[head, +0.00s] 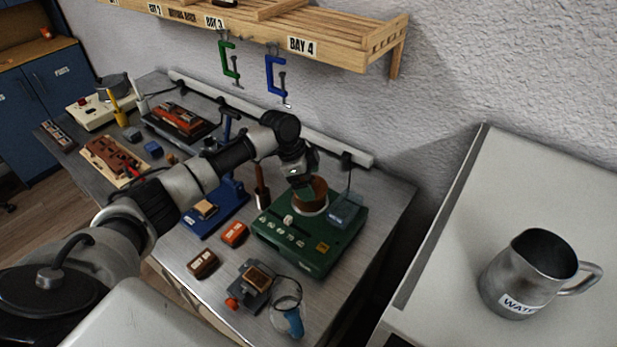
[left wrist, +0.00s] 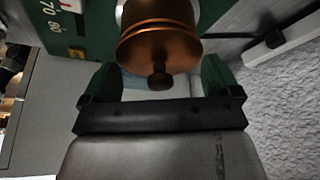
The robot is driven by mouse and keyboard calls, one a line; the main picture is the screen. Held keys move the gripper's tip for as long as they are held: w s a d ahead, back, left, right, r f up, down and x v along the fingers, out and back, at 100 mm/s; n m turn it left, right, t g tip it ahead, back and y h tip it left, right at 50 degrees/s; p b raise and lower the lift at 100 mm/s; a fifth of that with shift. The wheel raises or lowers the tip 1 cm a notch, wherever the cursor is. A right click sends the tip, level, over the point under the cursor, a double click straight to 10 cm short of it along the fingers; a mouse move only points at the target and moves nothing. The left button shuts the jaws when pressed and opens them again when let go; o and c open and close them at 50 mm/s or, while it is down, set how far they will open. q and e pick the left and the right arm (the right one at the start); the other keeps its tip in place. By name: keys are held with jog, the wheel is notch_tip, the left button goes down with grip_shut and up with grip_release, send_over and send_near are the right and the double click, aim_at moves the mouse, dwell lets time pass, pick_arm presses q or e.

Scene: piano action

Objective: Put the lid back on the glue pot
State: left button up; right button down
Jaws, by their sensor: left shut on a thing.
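The glue pot (head: 320,190) is copper-coloured and stands in a pale ring on a green warmer box (head: 283,235). In the left wrist view a round copper lid with a small knob (left wrist: 160,78) shows between my fingers. My left gripper (head: 304,189) is over the pot, pointing down. Its green fingers (left wrist: 160,85) are wide apart, one on each side of the copper piece, with the knob between them but clear of both. The fingers hide part of the pot's top in the head view. I cannot tell whether the lid touches the pot's rim. My right gripper is out of view.
A translucent blue-grey box (head: 345,209) stands beside the pot. A blue stand (head: 222,207), an orange block (head: 234,233) and a brown block (head: 203,264) are nearby. A metal jug (head: 525,272) stands on the right-hand table. A shelf with hanging clamps (head: 277,75) overhangs the back.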

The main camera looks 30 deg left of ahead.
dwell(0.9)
pick_arm(q)
jog(key=o, duration=0.6)
jog(key=shift+r+p, duration=3.5)
jog(key=shift+c, duration=0.3)
grip_shut()
